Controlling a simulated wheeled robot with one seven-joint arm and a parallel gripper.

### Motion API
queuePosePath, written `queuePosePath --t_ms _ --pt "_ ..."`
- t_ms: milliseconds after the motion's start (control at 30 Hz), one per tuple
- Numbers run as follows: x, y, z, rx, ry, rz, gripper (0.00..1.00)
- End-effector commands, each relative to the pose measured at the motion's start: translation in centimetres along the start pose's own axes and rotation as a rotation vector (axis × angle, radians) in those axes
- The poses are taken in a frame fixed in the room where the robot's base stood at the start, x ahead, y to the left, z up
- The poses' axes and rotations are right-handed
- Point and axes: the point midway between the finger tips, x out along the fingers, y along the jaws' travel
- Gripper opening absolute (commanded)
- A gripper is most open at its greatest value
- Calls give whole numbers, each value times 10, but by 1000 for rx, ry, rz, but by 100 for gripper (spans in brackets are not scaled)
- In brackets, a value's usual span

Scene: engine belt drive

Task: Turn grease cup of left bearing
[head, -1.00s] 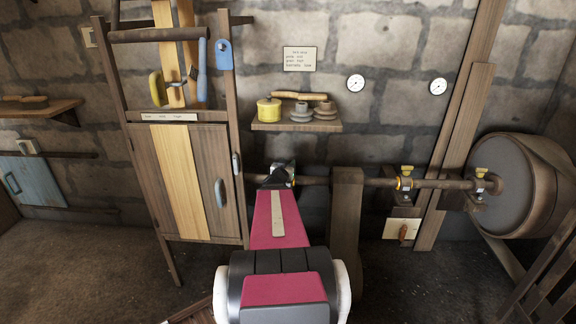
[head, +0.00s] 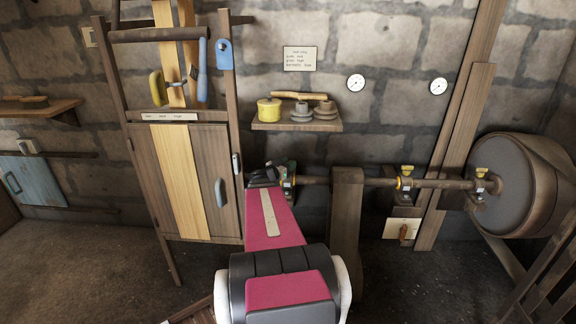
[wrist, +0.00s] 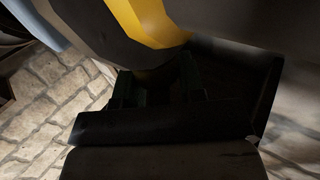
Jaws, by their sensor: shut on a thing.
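The left bearing (head: 289,183) sits on the left end of the shaft (head: 317,180) in the head view, partly hidden by my wrist. My gripper (head: 272,174) is right at its left side and top. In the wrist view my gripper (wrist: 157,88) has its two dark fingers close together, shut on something. The grease cup of the left bearing is not clearly visible. What lies between the fingertips is in deep shadow. A bright yellow part (wrist: 148,18) shows beyond the fingers, against a large dark rounded surface.
A wooden post (head: 346,215) stands just right of my arm. A cabinet (head: 205,190) is close on the left, and a shelf (head: 297,126) with pots is above. Two more bearings with yellow cups (head: 407,170) (head: 481,171) are further right.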

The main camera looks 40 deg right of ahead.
Motion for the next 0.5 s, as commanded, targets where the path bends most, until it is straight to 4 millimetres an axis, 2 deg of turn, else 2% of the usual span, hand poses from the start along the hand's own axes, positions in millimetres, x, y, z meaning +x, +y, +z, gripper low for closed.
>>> queuePosePath --t_ms 200,500 --pt "0 -1 1 0 -1 93 13" --pt "0 0 0 0 0 136 13"
